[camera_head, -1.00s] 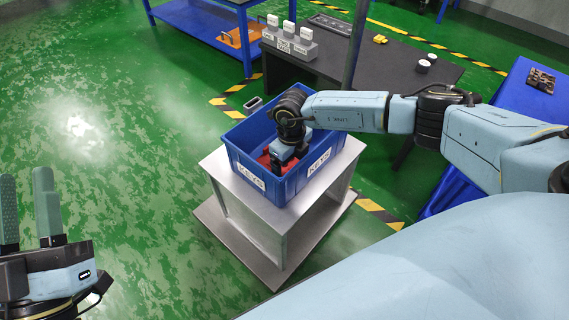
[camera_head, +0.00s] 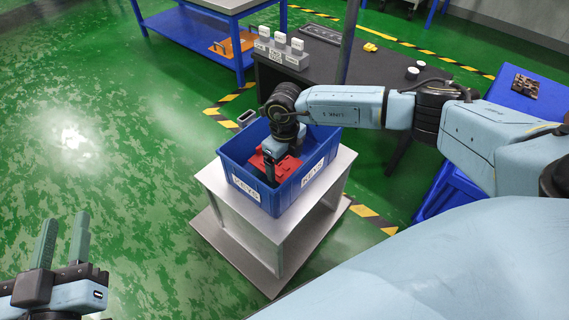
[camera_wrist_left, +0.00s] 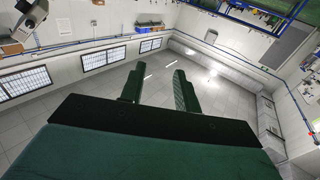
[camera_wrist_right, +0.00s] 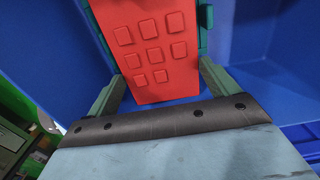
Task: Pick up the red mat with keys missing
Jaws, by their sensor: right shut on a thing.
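The red mat (camera_wrist_right: 155,90) has rows of raised square keys. In the right wrist view its lowest row shows two keys, with bare red at the right end. My right gripper (camera_head: 272,172) is inside the blue KEYS bin (camera_head: 300,192), shut on the red mat, with a finger at each side edge. In the head view the mat (camera_head: 285,168) shows partly around the gripper, tilted; the wrist hides some of it. My left gripper (camera_head: 64,225) is empty at the lower left, fingers apart and pointing up; they also show apart in the left wrist view (camera_wrist_left: 158,80).
The bin stands on a small grey metal table (camera_head: 238,213). Behind is a dark table (camera_head: 380,75) with a grey block (camera_head: 283,55) holding white pieces. A blue table (camera_head: 512,100) at right carries a dark part (camera_head: 526,86). The green floor at left is clear.

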